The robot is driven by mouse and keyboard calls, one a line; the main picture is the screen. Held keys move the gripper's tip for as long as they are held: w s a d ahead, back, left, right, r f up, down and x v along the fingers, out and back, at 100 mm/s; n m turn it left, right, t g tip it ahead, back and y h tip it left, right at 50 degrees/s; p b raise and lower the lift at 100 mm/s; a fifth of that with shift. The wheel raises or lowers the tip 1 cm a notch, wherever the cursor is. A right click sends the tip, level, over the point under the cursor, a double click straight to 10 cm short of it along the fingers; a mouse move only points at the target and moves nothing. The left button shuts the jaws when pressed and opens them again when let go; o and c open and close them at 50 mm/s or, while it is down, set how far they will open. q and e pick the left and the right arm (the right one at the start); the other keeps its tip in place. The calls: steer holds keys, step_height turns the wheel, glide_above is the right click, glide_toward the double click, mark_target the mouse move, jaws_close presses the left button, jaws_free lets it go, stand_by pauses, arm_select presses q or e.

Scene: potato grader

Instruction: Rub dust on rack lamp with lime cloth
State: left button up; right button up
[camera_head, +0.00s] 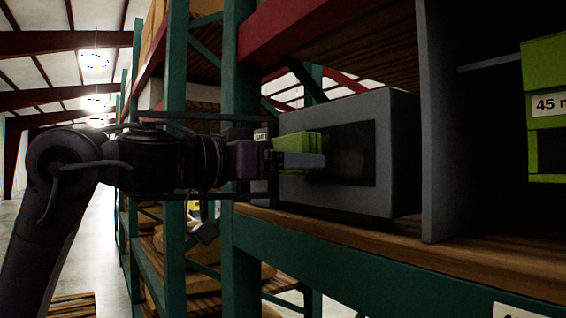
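My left arm comes in from the left, and its gripper (312,160) is at the front of a grey box-shaped unit, which looks like the rack lamp (401,150). The lamp stands on the rack shelf and has a dark rectangular panel. A dull brownish patch, which looks like dust (350,163), shows on the panel. The lime cloth (296,143) is bunched at my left gripper's fingers, which look shut on it. The cloth is at the panel's left edge; I cannot tell whether it touches. My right gripper is out of view.
The wooden shelf (470,256) sits on a green rack beam (330,262). A grey upright divider (442,130) stands right of the lamp. Lime boxes (545,60) are at the far right. A green rack post (242,70) rises behind my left wrist.

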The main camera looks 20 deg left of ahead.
mark_target(339, 163)
arm_select(q)
steer(key=shift+p+x, duration=0.3)
steer(key=shift+x, duration=0.55)
steer(key=shift+s+d, duration=1.25)
steer(key=shift+d, duration=0.2)
steer(key=shift+s+d+p, duration=0.1)
steer(key=shift+s+d, duration=0.5)
steer(key=shift+d, duration=0.25)
steer(key=shift+s+d+p, duration=0.1)
steer(key=shift+s+d, duration=0.55)
steer(key=shift+d, duration=0.2)
steer(key=shift+s+d+p, duration=0.1)
steer(key=shift+s+d, duration=0.5)
steer(key=shift+d, duration=0.3)
steer(key=shift+s+d, duration=0.15)
steer(key=shift+d, duration=0.05)
steer(key=shift+s, duration=0.1)
steer(key=shift+w+a, duration=0.8)
steer(key=shift+a, duration=0.2)
steer(key=shift+w+a, duration=0.8)
steer(key=shift+a, duration=0.15)
steer(key=shift+w+a, duration=0.9)
steer(key=shift+a, duration=0.3)
steer(key=shift+w+a, duration=0.95)
steer(key=shift+a, duration=0.25)
